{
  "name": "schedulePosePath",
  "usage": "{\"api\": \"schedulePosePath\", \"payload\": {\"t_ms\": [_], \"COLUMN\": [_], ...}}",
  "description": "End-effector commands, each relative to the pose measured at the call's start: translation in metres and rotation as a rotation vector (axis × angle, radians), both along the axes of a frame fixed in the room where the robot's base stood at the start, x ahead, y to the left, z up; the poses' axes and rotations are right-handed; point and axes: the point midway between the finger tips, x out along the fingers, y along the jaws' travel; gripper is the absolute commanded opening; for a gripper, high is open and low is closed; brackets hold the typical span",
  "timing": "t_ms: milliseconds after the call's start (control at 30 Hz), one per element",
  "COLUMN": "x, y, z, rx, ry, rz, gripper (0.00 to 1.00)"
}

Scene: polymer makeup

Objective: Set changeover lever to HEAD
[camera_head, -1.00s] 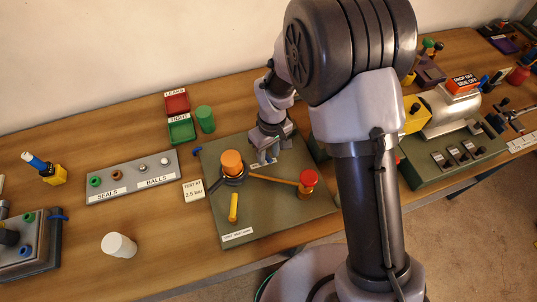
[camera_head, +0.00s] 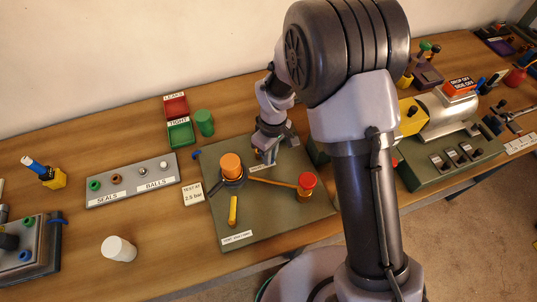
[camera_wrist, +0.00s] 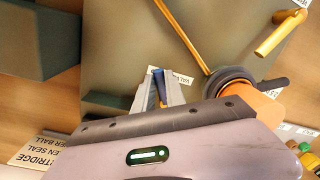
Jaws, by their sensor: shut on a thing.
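My gripper (camera_head: 265,160) is over the back of the green plate (camera_head: 275,215) on the bench. In the wrist view its fingers (camera_wrist: 158,92) are shut on a narrow blue piece (camera_wrist: 159,82), beside a partly covered label that seems to start "VAL" (camera_wrist: 184,77). I cannot tell whether the blue piece is the changeover lever. No HEAD marking is readable. An orange-topped fitting (camera_head: 231,163) with a dark lever (camera_head: 215,188) stands on the plate. A thin orange bar (camera_head: 270,181) runs from it to a red-capped post (camera_head: 306,182).
A yellow handle (camera_head: 233,209) stands on the plate. Left are the seals and balls tray (camera_head: 132,183), a white cylinder (camera_head: 119,249) and red and green bins (camera_head: 178,118). A green cylinder (camera_head: 204,122) stands close behind the plate. My arm hides part of the bench's right side.

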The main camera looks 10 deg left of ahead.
Motion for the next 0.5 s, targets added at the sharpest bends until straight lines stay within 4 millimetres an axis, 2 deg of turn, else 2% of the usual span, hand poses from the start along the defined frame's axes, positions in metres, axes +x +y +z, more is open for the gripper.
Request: {"api": "schedulePosePath", "payload": {"t_ms": [133,167,233,500], "x": [0.0007,0.0007,0.0007,0.0004], "y": [0.0003,0.0003,0.0003,0.0002], "z": [0.0003,0.0003,0.0002,0.0001], "rx": [0.001,0.001,0.001,0.000], "ry": [-0.003,-0.003,-0.003,-0.001], "rz": [0.002,0.001,0.001,0.000], "gripper": [0.00,0.21,0.35,0.37]}}
